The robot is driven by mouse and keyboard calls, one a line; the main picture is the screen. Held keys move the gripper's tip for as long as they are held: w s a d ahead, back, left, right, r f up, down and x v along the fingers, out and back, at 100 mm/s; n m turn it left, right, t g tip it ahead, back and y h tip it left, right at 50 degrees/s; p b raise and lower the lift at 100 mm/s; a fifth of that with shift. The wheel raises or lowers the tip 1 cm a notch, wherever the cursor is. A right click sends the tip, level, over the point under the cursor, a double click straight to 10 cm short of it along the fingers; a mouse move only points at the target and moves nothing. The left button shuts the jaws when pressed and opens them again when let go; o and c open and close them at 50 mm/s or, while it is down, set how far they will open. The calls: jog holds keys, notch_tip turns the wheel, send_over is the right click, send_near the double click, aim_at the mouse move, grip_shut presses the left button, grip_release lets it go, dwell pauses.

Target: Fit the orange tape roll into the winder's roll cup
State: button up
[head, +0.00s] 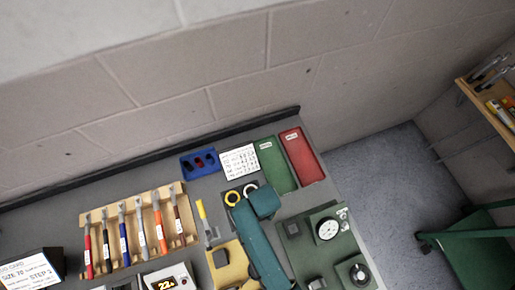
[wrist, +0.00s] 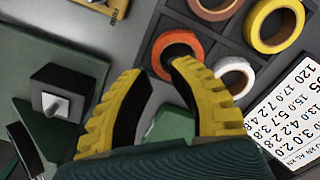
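The orange tape roll (wrist: 158,55) lies flat in a compartment of a dark divided tray (wrist: 185,17) in the wrist view. My gripper (wrist: 158,70) is open, with yellow ribbed fingers and black pads. Its right fingertip overlaps the roll's dark centre in the picture, and its left fingertip is left of the roll. I cannot tell whether either touches it. In the head view my teal arm hides the gripper and the orange roll. A green unit with a dial (head: 318,232) stands right of my arm; I cannot make out a roll cup on it.
A white roll (wrist: 236,73), a yellow roll (wrist: 262,40) and a brownish roll (wrist: 215,8) lie around the orange one. A printed card (wrist: 290,105) is close on the right. A black block (wrist: 62,90) stands at left. Green (head: 276,165) and red (head: 302,157) bins are behind.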

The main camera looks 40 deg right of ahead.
notch_tip(320, 180, down, 3)
jog(key=shift+a+f, duration=0.1)
jog(key=shift+f, duration=0.05)
grip_shut()
notch_tip(320, 180, up, 10)
jog(key=w+a+r+n+p, duration=0.7)
jog(key=a+n, duration=0.3)
jog(key=n, duration=0.3)
jog(key=shift+w+r+p, duration=0.15)
jog(key=shift+p, duration=0.25)
